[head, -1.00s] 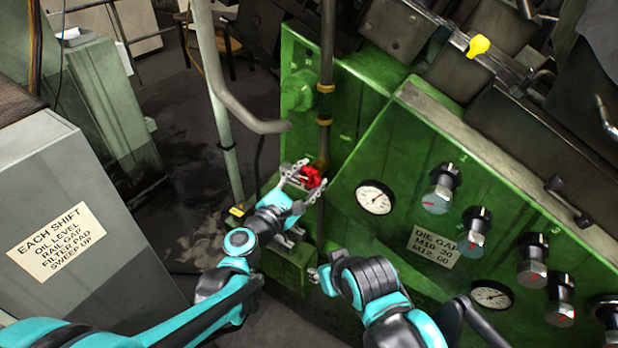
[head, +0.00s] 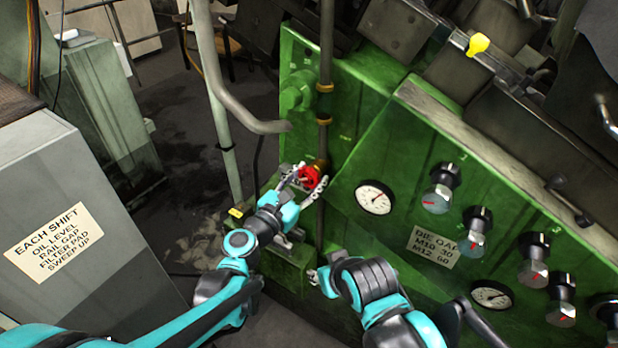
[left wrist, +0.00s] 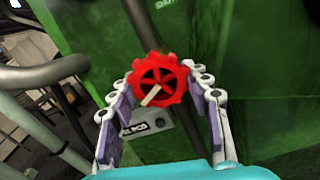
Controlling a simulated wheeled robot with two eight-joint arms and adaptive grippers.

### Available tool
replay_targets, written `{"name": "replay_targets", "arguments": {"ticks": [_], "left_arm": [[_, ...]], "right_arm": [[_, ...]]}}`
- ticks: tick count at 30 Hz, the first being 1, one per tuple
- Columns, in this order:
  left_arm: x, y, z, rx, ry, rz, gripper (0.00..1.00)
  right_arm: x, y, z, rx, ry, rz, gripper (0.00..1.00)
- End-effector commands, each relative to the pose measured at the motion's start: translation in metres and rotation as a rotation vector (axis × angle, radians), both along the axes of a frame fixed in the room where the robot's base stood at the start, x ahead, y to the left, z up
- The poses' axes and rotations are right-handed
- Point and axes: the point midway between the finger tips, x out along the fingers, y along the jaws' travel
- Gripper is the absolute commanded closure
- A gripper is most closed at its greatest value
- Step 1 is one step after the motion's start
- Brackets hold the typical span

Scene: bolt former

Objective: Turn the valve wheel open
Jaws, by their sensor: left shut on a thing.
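The red valve wheel (head: 311,176) sits on a vertical pipe at the left part of the green machine front. In the left wrist view the wheel (left wrist: 160,78) faces me, spoked, with a pale bar pointing down-left from its hub. My left gripper (head: 308,182) is shut on the wheel, one finger on each side of its rim. In the left wrist view its fingertips (left wrist: 160,70) rest at the left and right edges of the rim. My right gripper (head: 318,277) is low in front of the machine, away from the wheel; its fingers are mostly hidden by its own arm.
The vertical pipe (head: 326,60) rises above the wheel. A bent grey pipe (head: 238,105) ends left of it. A dial gauge (head: 374,197) and several black knobs (head: 441,189) are to the right. A grey cabinet (head: 75,235) stands at left.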

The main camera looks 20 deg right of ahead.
Motion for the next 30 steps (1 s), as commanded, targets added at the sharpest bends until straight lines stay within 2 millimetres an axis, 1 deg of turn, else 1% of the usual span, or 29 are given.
{"name": "replay_targets", "arguments": {"ticks": [7,8,9,10,11,19,22,26,30], "left_arm": [[-0.001,0.000,-0.001,-0.001,0.002,-0.002,0.81],[-0.001,0.000,-0.001,-0.001,0.002,-0.002,0.50],[-0.001,0.000,-0.001,-0.001,0.002,-0.002,0.39],[-0.001,0.000,-0.001,-0.001,0.002,-0.002,0.31],[-0.001,0.000,-0.001,0.000,0.001,-0.002,0.30],[-0.001,-0.001,0.000,-0.001,0.001,-0.003,0.30],[-0.003,0.002,0.000,-0.001,0.001,-0.003,0.30],[-0.011,0.014,0.000,0.000,0.001,-0.001,0.30],[-0.025,0.033,-0.001,-0.001,0.001,0.001,0.30]], "right_arm": [[0.000,0.000,0.000,0.000,0.000,0.000,0.60],[0.000,0.000,0.000,0.000,0.000,0.000,0.60],[0.000,0.000,0.000,0.000,0.000,0.000,0.60],[0.000,0.000,0.000,0.000,0.000,0.000,0.60],[0.000,0.000,0.000,0.000,0.000,0.000,0.60],[0.000,0.000,0.000,0.000,0.000,0.000,0.60],[0.000,0.000,0.000,0.000,0.000,0.000,0.60],[0.000,0.000,0.000,0.000,0.000,0.000,0.60],[0.000,0.000,0.000,0.000,0.000,0.000,0.60]]}}
